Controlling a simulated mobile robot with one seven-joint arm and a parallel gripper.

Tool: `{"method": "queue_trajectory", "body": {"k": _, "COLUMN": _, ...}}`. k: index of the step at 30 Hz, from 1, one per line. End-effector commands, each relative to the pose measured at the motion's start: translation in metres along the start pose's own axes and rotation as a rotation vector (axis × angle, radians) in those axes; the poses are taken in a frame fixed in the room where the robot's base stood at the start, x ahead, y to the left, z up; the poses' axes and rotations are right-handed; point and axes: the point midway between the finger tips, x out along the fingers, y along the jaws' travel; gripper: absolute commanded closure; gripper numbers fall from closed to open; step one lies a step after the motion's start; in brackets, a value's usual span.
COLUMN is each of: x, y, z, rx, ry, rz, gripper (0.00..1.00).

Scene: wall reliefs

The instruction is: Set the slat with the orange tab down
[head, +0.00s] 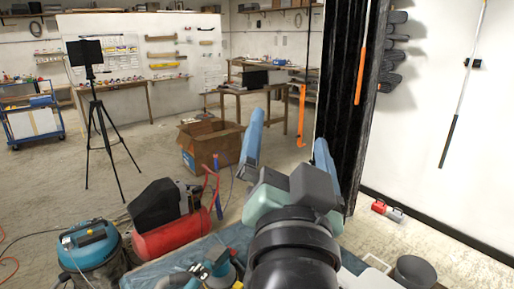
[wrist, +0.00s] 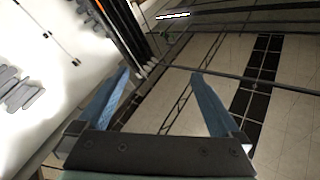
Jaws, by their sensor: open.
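No thing in view can be made out for certain as the slat with the orange tab. A long thin piece with an orange lower part (head: 361,72) hangs upright against the dark column, right of centre in the head view. Another orange upright piece (head: 301,115) with a small foot shows farther back, by the workbench. My gripper (head: 289,128) is open, its two blue fingers spread wide. In the wrist view, my gripper (wrist: 160,76) shows nothing between the fingers but floor and dark lines beyond.
A dark column (head: 345,100) stands right of my gripper. A red compressor (head: 170,230), a blue vacuum (head: 90,248) and a cardboard box (head: 210,142) stand on the floor to the left. A tripod (head: 98,120) stands farther left. A small red case (head: 386,209) lies by the right wall.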

Motion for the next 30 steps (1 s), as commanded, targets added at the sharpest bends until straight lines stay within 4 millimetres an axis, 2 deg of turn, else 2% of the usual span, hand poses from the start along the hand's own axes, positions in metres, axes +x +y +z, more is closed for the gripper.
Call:
{"method": "queue_trajectory", "body": {"k": 1, "x": -0.007, "y": -0.031, "z": -0.035, "rx": -0.097, "ry": 0.111, "rz": -0.077, "gripper": 0.00}}
{"method": "queue_trajectory", "body": {"k": 3, "x": -0.021, "y": -0.062, "z": -0.074, "rx": -0.217, "ry": 0.250, "rz": -0.144, "gripper": 0.00}}
{"method": "queue_trajectory", "body": {"k": 6, "x": -0.043, "y": -0.091, "z": -0.113, "rx": -0.340, "ry": 0.406, "rz": -0.190, "gripper": 0.00}}
{"method": "queue_trajectory", "body": {"k": 9, "x": -0.057, "y": -0.106, "z": -0.134, "rx": -0.407, "ry": 0.494, "rz": -0.204, "gripper": 0.00}}
{"method": "queue_trajectory", "body": {"k": 12, "x": -0.062, "y": -0.110, "z": -0.141, "rx": -0.432, "ry": 0.527, "rz": -0.207, "gripper": 0.00}}
{"method": "queue_trajectory", "body": {"k": 24, "x": -0.061, "y": -0.110, "z": -0.140, "rx": -0.433, "ry": 0.524, "rz": -0.205, "gripper": 0.00}}
{"method": "queue_trajectory", "body": {"k": 26, "x": -0.061, "y": -0.110, "z": -0.140, "rx": -0.433, "ry": 0.523, "rz": -0.205, "gripper": 0.07}}
{"method": "queue_trajectory", "body": {"k": 30, "x": -0.061, "y": -0.109, "z": -0.139, "rx": -0.433, "ry": 0.522, "rz": -0.205, "gripper": 0.32}}
